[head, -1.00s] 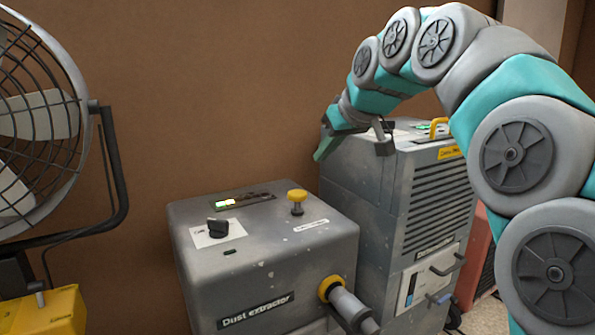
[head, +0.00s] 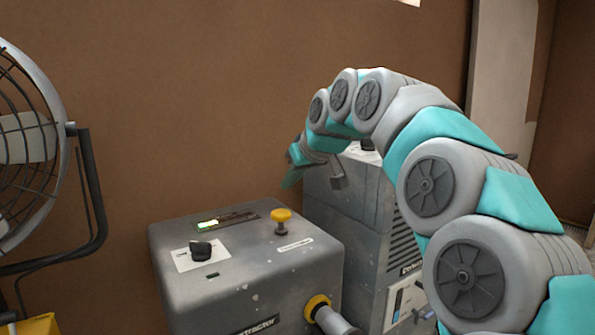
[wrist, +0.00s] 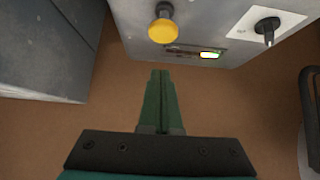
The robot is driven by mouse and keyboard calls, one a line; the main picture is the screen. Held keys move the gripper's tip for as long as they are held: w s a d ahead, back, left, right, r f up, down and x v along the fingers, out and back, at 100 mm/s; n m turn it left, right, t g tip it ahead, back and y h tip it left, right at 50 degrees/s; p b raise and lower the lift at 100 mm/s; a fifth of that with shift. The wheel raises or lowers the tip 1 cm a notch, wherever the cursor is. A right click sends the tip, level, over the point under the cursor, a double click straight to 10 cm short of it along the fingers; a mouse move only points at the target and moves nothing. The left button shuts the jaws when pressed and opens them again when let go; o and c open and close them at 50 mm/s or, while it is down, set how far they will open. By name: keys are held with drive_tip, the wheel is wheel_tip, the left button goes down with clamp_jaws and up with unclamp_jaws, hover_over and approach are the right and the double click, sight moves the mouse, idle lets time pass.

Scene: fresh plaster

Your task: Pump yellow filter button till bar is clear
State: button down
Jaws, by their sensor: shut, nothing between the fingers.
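The grey dust extractor (head: 250,275) stands at the lower middle of the head view. Its yellow button (head: 281,215) stands up on a short stem on top; it also shows in the wrist view (wrist: 163,31). The bar (head: 226,220) is a dark strip behind the black knob, with a lit green-white part at its left end; in the wrist view the bar (wrist: 208,54) is beside the button. My gripper (head: 290,180) is shut and empty, above and behind the button in the head view, apart from it. Its green fingers (wrist: 160,75) lie together in the wrist view.
A black knob (head: 201,249) sits on a white plate near the bar. A yellow-collared hose port (head: 318,308) juts from the front. A taller grey machine (head: 350,205) stands right behind, partly hidden by my arm. A caged fan (head: 30,150) is at left. A brown wall closes the back.

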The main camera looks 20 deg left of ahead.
sight(285, 214)
drive_tip(key=x, duration=0.3)
drive_tip(key=shift+a+f, duration=0.2)
drive_tip(key=shift+f, duration=0.05)
drive_tip(key=shift+d+f, duration=0.15)
drive_tip(key=shift+f, duration=1.7)
drive_tip(key=shift+f+b, duration=0.3)
drive_tip(key=shift+f, duration=1.1)
